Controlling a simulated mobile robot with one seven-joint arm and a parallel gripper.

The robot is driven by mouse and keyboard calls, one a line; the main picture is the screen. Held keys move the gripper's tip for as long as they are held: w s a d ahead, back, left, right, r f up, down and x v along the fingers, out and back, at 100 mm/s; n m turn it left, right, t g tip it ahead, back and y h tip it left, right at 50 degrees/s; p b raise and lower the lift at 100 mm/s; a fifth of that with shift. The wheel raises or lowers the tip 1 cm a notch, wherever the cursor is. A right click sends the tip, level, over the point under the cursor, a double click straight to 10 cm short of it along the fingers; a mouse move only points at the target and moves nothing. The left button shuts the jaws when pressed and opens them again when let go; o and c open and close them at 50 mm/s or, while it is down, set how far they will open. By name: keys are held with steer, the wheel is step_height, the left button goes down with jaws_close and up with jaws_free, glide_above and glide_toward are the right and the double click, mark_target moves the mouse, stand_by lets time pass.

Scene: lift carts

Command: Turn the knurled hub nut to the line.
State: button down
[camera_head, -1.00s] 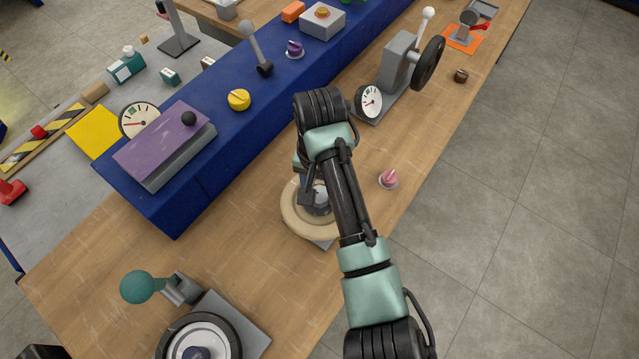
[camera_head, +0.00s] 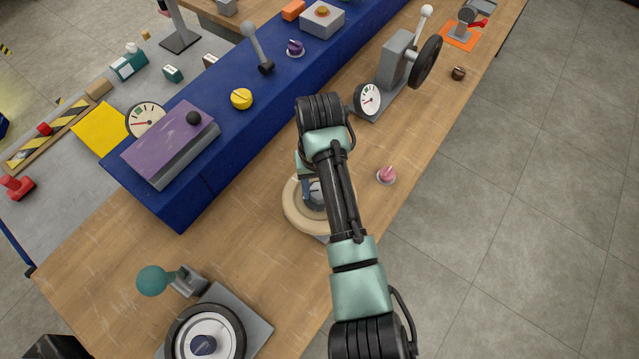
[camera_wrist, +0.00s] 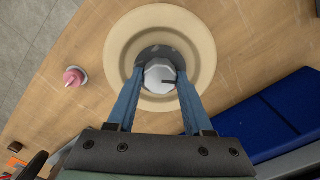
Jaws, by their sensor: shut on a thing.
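The hub nut (camera_wrist: 158,80) is a pale grey, faceted piece with a dark line mark on its top, at the middle of a cream ring-shaped wheel (camera_wrist: 121,38). My gripper (camera_wrist: 160,73) has its two blue fingers on either side of the nut and is shut on it. In the head view the wheel (camera_head: 296,216) lies on the wooden bench, partly hidden by my arm. The nut is mostly hidden there. I cannot make out a separate line on the wheel, and the nut's knurling is too small to tell.
A pink knob (camera_head: 386,175) stands just right of the wheel; it also shows in the wrist view (camera_wrist: 74,76). A raised blue shelf (camera_head: 215,165) runs along the left. A black-rimmed wheel (camera_head: 236,322) and teal ball (camera_head: 152,281) are at the front. A gauge (camera_head: 368,98) stands behind.

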steer(key=shift+c, duration=1.5)
jaws_free()
steer(key=shift+r, duration=0.1)
step_height(320, 180, up, 13)
steer(key=p, duration=0.4)
steer(key=shift+w, duration=0.1)
